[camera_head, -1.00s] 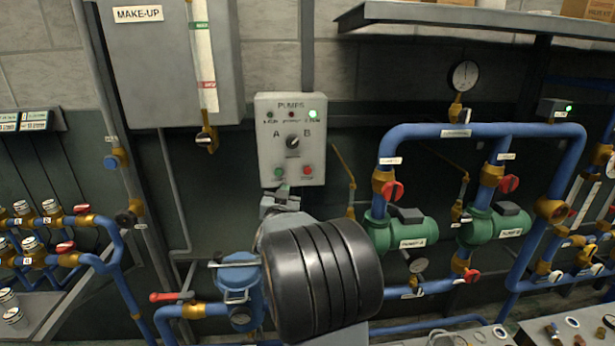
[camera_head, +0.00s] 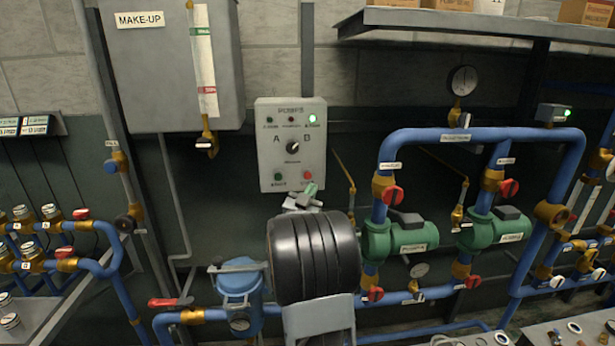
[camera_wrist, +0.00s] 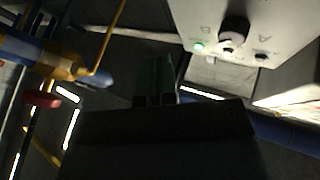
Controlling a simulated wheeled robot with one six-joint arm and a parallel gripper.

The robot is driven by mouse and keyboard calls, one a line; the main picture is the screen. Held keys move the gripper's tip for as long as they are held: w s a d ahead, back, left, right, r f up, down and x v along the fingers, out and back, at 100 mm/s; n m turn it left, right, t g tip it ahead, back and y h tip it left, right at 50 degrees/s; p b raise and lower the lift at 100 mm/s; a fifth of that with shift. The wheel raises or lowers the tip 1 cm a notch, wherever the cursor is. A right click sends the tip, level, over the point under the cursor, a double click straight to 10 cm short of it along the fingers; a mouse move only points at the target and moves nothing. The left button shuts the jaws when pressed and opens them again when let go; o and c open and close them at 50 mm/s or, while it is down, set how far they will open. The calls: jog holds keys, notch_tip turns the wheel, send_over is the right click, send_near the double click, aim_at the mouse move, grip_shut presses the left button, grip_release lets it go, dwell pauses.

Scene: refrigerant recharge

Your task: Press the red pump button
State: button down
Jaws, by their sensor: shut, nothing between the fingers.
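The red button (camera_head: 307,175) is at the lower right of the grey PUMPS panel (camera_head: 291,160). A green button (camera_head: 278,177) is to its left. My gripper (camera_head: 312,189) is shut and empty, with its green fingertips just below the red button; I cannot tell whether they touch the panel. In the wrist view, my gripper (camera_wrist: 157,65) points away from the camera in shadow, and the panel (camera_wrist: 275,25) shows upside down at the upper right. I cannot make out the red button there.
The panel has an A/B knob (camera_head: 293,148) and a lit green lamp (camera_head: 312,118). A make-up tank (camera_head: 180,60) hangs at the upper left.

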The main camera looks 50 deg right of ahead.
aim_at(308, 179)
jog(key=shift+w+d+p, duration=0.25)
jog(key=shift+w+d, duration=0.95)
jog(key=shift+w, duration=0.25)
jog(key=shift+w+d+p, duration=0.2)
jog(key=shift+w+d, duration=1)
jog(key=shift+w, duration=0.25)
jog(key=shift+w+d+f, duration=0.1)
jog(key=shift+w+d+b, duration=0.2)
jog(key=shift+b, duration=0.25)
jog(key=shift+w+d, duration=0.3)
jog(key=shift+w, duration=0.05)
dwell(0.7)
jog(key=shift+s+a+b, duration=0.1)
jog(key=shift+b, duration=0.2)
jog(key=shift+s+a+b, duration=0.5)
jog(key=shift+s, duration=0.1)
